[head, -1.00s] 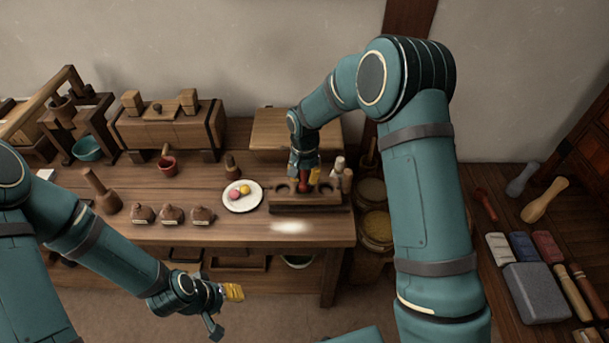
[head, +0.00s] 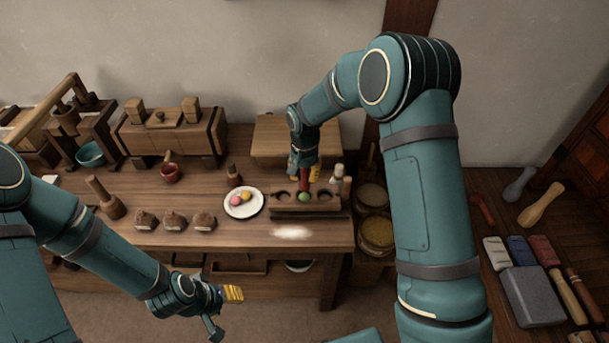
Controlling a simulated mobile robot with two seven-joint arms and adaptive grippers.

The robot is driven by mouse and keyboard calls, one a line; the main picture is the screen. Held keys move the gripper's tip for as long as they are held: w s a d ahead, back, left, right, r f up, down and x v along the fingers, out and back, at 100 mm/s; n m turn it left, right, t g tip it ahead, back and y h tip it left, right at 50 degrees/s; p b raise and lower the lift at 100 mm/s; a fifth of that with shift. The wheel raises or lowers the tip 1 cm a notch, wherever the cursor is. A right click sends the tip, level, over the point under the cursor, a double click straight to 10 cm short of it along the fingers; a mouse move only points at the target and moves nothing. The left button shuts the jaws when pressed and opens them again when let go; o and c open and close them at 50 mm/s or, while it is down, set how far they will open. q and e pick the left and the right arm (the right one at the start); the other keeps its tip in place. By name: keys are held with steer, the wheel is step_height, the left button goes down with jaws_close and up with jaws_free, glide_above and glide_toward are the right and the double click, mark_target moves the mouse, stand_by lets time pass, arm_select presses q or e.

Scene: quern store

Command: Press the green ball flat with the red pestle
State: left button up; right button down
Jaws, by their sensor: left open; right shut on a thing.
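The green ball (head: 304,196) sits in the middle hollow of a dark wooden block (head: 303,207) on the bench and looks roundish. My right gripper (head: 304,172), with yellow finger pads, is shut on the red pestle (head: 304,184), which it holds upright over the middle hollow. The pestle's lower end shows just above or behind the ball; I cannot tell whether they touch. My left gripper (head: 222,307) is open and empty in front of the bench, low at the left.
A white plate (head: 230,212) with a pink and a yellow ball stands left of the block. White and brown pestles (head: 338,173) stand close to the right gripper. Pale powder (head: 292,232) lies before the block.

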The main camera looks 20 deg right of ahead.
mark_target(305, 183)
steer(key=shift+r+p, duration=1.15)
steer(key=shift+r, duration=0.8)
steer(key=shift+f, duration=0.1)
steer(key=shift+f+b, duration=1.9)
steer(key=shift+f, duration=1)
steer(key=shift+f, duration=0.1)
steer(key=shift+f+b, duration=0.5)
steer(key=shift+f, duration=0.25)
steer(key=shift+r, duration=0.1)
